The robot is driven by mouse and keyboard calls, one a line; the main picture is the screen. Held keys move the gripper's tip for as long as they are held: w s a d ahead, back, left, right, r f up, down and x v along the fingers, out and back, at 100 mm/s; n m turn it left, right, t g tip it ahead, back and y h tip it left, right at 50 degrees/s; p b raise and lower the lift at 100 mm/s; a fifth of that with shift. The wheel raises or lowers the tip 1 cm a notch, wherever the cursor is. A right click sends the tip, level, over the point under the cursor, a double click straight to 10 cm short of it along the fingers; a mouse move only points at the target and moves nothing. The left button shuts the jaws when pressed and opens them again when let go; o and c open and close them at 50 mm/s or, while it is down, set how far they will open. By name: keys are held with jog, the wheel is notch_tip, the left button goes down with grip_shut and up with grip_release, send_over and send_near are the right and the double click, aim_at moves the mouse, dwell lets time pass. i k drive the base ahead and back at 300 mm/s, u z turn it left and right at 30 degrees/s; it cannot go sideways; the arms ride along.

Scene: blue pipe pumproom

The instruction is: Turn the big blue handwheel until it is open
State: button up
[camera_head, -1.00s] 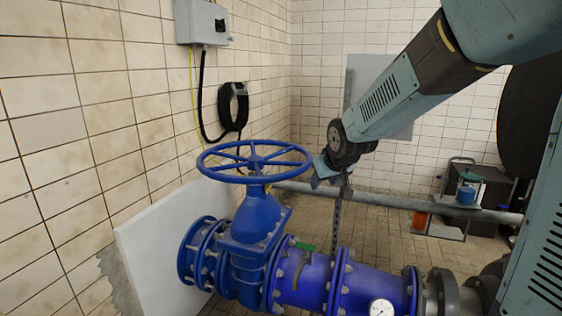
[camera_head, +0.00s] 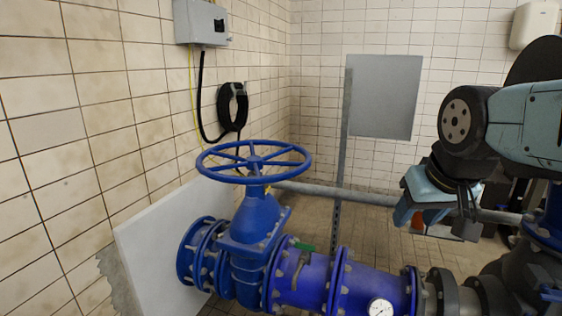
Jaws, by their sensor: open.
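The big blue handwheel (camera_head: 254,161) is a spoked ring, lying almost level on top of a blue valve (camera_head: 250,222), left of the picture's middle. The valve sits in the blue pipe (camera_head: 308,281). My gripper (camera_head: 435,218) is open, well to the right of the handwheel and apart from it. It points downward in front of the grey horizontal pipe, and nothing shows between its fingers. The fingertips are partly unclear against the dark background.
A grey horizontal pipe (camera_head: 345,193) runs behind the valve, with a thin upright post (camera_head: 343,140) beside it. A pressure gauge (camera_head: 380,308) is on the blue pipe. A tiled wall (camera_head: 70,110) stands close on the left.

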aim_at(254, 163)
jog(key=u, duration=0.6)
jog(key=i, duration=1)
jog(key=z, duration=0.15)
